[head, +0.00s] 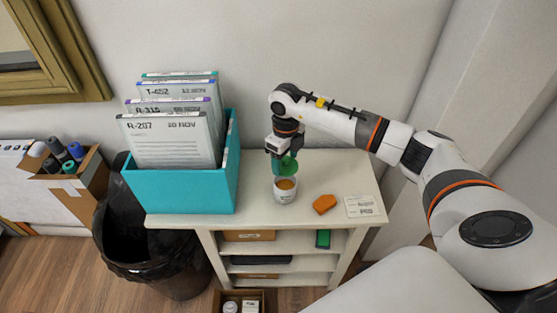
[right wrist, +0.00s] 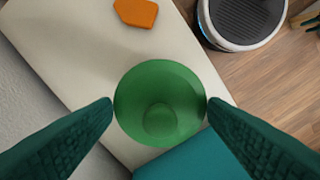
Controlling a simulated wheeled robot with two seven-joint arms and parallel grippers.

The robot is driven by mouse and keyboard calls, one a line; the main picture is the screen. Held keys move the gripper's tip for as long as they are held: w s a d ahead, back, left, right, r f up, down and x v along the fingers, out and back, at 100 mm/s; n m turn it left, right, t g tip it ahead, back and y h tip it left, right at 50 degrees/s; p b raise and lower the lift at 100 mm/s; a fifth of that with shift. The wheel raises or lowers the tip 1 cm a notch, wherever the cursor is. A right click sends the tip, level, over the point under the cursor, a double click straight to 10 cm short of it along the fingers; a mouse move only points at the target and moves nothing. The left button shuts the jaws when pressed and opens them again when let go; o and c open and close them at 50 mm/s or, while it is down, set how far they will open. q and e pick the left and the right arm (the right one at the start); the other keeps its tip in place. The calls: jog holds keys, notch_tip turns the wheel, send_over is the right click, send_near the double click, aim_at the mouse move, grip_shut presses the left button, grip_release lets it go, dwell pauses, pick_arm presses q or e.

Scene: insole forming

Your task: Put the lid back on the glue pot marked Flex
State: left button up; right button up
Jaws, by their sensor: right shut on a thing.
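A white glue pot (head: 284,196) stands open and upright on the cabinet top, with amber glue showing inside. The marking on it is too small to read. My right gripper (head: 282,165) is just above the pot. It is shut on a green lid (head: 290,166), which looks tilted in the head view and is apart from or close to the rim; I cannot tell exactly. In the right wrist view the round green lid (right wrist: 160,103) sits between both fingertips and the pot is hidden. My left gripper is not in view.
An orange block (head: 324,204) and a white card (head: 364,206) lie right of the pot on the cream cabinet top (head: 255,205). A teal file box (head: 180,190) with several folders stands at left. A black-lined bin (head: 165,255) is on the floor.

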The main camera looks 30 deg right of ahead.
jog(key=shift+w+d+f+b, duration=0.15)
jog(key=shift+f+b, duration=0.1)
jog(key=shift+f, duration=0.25)
jog(key=shift+s+d+f+b, duration=0.15)
jog(key=shift+f+b, duration=0.1)
jog(key=shift+f, duration=0.2)
jog(key=shift+a+f+b, duration=0.1)
jog(key=shift+f+b, duration=0.45)
jog(key=shift+f, duration=0.2)
notch_tip(320, 180, down, 2)
jog(key=shift+f+b, duration=0.15)
jog(key=shift+b, duration=0.7)
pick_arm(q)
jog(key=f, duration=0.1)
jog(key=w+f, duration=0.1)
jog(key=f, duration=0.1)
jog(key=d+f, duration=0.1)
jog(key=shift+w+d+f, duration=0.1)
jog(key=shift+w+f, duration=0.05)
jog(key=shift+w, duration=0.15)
pick_arm(e)
jog(key=shift+w+f, duration=0.1)
jog(key=shift+f, duration=0.3)
pick_arm(q)
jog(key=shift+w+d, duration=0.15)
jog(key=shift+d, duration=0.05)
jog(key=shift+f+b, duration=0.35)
jog(key=shift+b, duration=0.25)
pick_arm(e)
jog(key=shift+f, duration=0.15)
